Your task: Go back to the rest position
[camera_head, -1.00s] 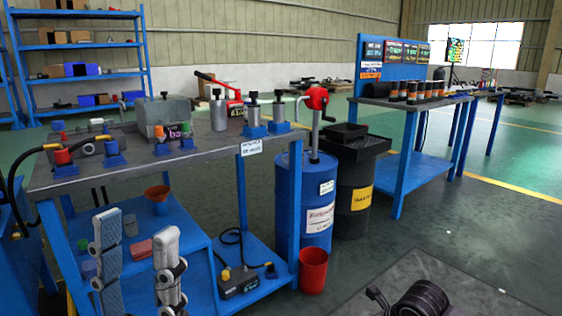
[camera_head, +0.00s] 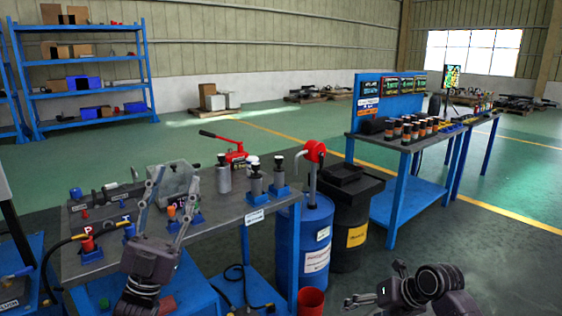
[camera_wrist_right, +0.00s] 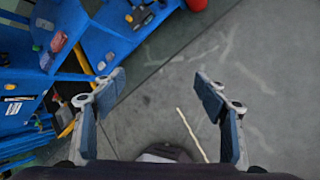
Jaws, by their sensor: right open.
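My left gripper (camera_head: 174,176) is in the head view in front of the near workbench (camera_head: 235,212). Its two fingers point up and away, spread apart, with nothing seen between them. They overlap the bench's left half in the picture; I cannot tell how close they are to it. Part of my right arm shows at the bottom right of the head view. In the right wrist view my right gripper (camera_wrist_right: 160,80) is open, its two padded fingers apart over bare grey floor and empty.
The near bench carries cylinders, a red-handled pump (camera_head: 235,150) and small fittings. A second blue bench (camera_head: 400,180) is beyond. Floor at right is open.

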